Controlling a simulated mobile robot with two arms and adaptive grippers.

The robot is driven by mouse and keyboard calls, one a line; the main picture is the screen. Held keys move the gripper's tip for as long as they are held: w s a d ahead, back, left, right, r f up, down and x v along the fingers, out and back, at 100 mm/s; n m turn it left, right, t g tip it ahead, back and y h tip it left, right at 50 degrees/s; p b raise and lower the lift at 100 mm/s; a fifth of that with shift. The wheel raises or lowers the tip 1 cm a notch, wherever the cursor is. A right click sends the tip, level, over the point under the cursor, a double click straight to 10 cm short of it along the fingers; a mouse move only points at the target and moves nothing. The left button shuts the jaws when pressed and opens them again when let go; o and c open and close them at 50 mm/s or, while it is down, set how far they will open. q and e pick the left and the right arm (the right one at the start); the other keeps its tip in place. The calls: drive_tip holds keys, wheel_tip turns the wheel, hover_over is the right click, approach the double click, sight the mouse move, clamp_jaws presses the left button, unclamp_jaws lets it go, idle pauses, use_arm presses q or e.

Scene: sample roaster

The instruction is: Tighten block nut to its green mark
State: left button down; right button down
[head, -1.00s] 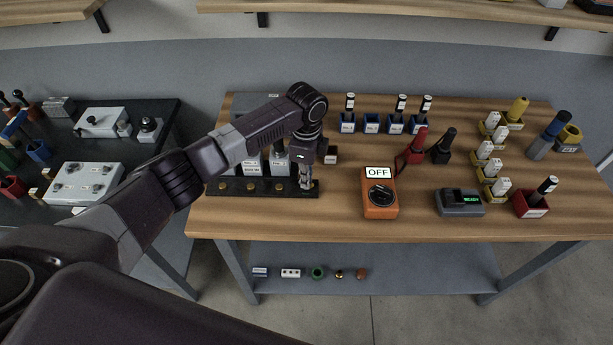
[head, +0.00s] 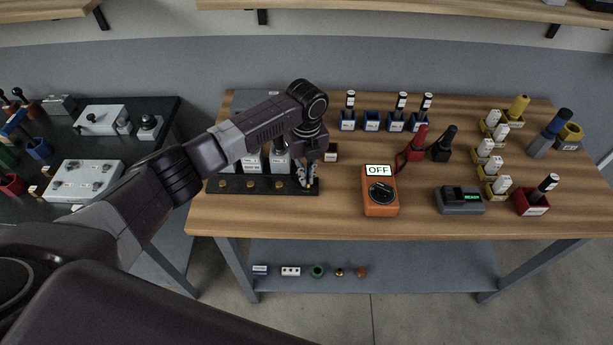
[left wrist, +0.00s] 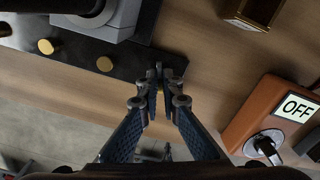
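The long black block (head: 232,187) lies near the table's front left, with several round gold nuts along its front edge. My left gripper (head: 306,186) points down at the block's right end. In the left wrist view my left gripper (left wrist: 162,80) has its fingertips close together, with a bit of gold, the block nut (left wrist: 160,86), between them. It looks shut on that nut, which the fingers mostly hide. The green mark cannot be made out. My right gripper is not in view.
An orange meter (head: 380,204) reading OFF stands right of the block. A small brown box (head: 331,153) is just behind the gripper. Grey labelled units (head: 252,163) stand on the block. The front centre of the table is clear.

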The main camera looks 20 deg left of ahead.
use_arm(q)
drive_tip(key=shift+m+b, duration=0.3)
drive_tip(key=shift+m, duration=1.6)
drive_tip(key=c, duration=1.9)
unclamp_jaws()
drive_tip(key=shift+c, duration=0.2)
wheel_tip(320, 180, up, 12)
